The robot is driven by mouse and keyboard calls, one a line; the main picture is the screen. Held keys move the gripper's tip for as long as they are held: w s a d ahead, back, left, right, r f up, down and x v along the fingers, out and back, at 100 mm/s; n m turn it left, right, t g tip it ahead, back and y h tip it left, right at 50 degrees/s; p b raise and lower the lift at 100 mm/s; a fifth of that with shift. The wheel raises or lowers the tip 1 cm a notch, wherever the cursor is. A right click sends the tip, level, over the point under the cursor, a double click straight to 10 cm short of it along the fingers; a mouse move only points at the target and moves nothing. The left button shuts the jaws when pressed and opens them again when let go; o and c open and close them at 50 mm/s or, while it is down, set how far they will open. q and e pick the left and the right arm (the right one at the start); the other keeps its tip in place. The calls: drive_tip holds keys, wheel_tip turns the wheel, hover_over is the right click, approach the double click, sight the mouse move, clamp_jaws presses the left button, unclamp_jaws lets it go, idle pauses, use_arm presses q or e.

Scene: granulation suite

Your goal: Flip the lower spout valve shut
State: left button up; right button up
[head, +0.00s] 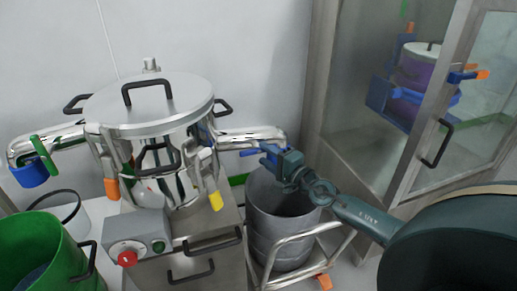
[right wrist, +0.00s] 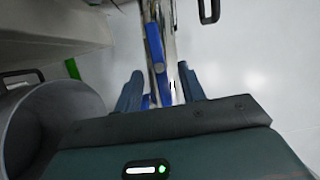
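The steel vessel has a steel spout (head: 245,135) reaching out to the right, with a blue valve lever (head: 250,153) under its end. In the right wrist view the same blue lever (right wrist: 155,48) lies along the shiny pipe. My right gripper (head: 268,155) is at the end of this spout, by the lever. Its fingers (right wrist: 160,90) are apart, with the pipe and some blue between or just beyond them; I cannot tell if they touch. Another spout on the left carries a green lever (head: 42,153) and a blue end (head: 30,172). My left gripper is not in view.
A grey bin (head: 283,225) on a steel trolley (head: 310,240) stands below my right gripper. A green bucket (head: 40,250) is at the lower left. A control box with a red knob (head: 127,258) sits before the vessel. A glass-doored cabinet (head: 400,170) is at right.

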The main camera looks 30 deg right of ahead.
sight(260, 152)
drive_tip(key=shift+w+a, duration=0.2)
drive_tip(key=shift+w, duration=0.7)
drive_tip(key=shift+w+a, duration=0.15)
drive_tip(key=shift+w, duration=0.75)
drive_tip(key=shift+c, duration=0.2)
clamp_jaws()
